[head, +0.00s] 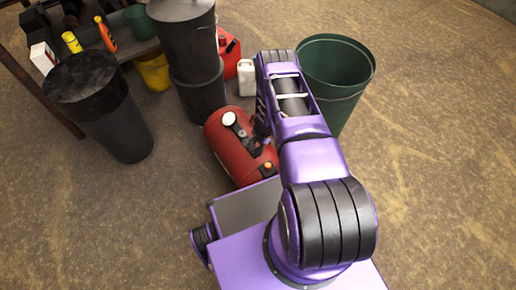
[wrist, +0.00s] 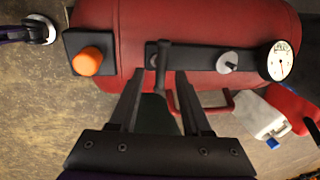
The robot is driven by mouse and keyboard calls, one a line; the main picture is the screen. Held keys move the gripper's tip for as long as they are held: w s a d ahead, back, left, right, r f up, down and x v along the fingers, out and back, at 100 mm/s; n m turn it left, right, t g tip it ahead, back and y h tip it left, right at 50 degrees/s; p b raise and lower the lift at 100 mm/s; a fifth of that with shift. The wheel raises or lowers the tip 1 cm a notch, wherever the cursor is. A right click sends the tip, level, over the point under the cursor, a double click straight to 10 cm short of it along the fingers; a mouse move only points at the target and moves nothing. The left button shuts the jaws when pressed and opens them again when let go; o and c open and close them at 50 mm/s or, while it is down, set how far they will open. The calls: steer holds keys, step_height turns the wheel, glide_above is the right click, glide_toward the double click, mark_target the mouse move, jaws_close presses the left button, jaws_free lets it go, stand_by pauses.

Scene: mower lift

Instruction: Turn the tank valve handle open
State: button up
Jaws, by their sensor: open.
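The red tank (head: 222,143) lies on the floor in the head view, left of my arm. In the wrist view the tank (wrist: 190,22) fills the top. A black bar on it carries a dark lever-like valve handle (wrist: 162,66), a silver knob (wrist: 228,63) and a white-faced gauge (wrist: 279,61). An orange knob (wrist: 87,61) sits on a black block at left. My gripper (wrist: 160,76) is open, with its fingertips on either side of the handle and visible gaps on both sides. I cannot tell the depth between them.
A green bin (head: 345,75) stands right of my arm. Dark bins (head: 110,120) and stacked black ones (head: 195,60) stand at left and behind the tank. A white jug (head: 246,78) and red can (head: 229,53) are behind it. Floor at right is clear.

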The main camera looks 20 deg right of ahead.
steer(key=shift+w+f, duration=0.15)
steer(key=shift+f, duration=0.45)
jaws_close()
